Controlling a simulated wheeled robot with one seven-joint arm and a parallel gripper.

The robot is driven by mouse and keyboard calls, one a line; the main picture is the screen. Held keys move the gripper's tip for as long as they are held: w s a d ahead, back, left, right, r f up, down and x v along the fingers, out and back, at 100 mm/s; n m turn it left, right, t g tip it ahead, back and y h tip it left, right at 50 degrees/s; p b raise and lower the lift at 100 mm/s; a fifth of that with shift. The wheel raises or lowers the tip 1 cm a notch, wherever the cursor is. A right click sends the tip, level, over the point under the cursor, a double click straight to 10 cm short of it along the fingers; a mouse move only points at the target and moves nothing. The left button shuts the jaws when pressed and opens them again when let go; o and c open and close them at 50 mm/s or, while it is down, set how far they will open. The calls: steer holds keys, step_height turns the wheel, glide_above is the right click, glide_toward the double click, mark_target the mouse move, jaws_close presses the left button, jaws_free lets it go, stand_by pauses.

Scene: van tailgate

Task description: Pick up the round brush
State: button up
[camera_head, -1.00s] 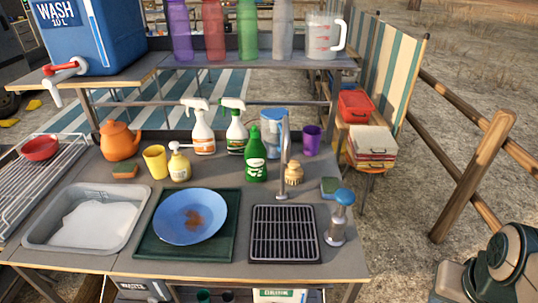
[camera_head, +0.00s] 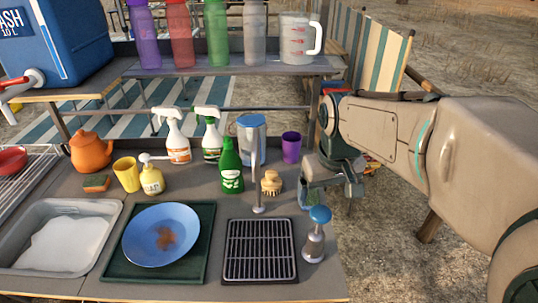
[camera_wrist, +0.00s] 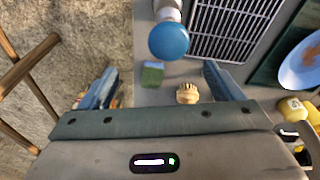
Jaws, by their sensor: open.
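The round brush (camera_head: 271,183), a small wooden knob with pale bristles, stands on the grey counter just right of the tap in the head view. It also shows in the wrist view (camera_wrist: 187,93), between my fingers and closer to the right one. My gripper (camera_head: 329,193) is open and empty, above the counter's right edge and to the right of the brush. In the wrist view my gripper (camera_wrist: 160,82) has its fingers wide apart. A green sponge (camera_wrist: 152,74) also lies between them in that view.
The tap (camera_head: 258,185) and a green bottle (camera_head: 230,168) are left of the brush, with a purple cup (camera_head: 291,147) behind. A drain grate (camera_head: 260,250) lies in front.

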steer(key=w+a+n+g+p, duration=0.1)
steer(key=w+a+n, duration=0.35)
steer(key=w, duration=0.85)
steer(key=n+g+p, duration=0.1)
steer(key=n+p, duration=0.1)
glide_toward(272, 172)
step_height(272, 172, down, 8)
steer(key=shift+w+r, duration=0.15)
steer(key=shift+r, duration=0.1)
steer(key=shift+f+p, duration=0.7)
steer(key=shift+f, duration=1.95)
steer(key=c, duration=1.1)
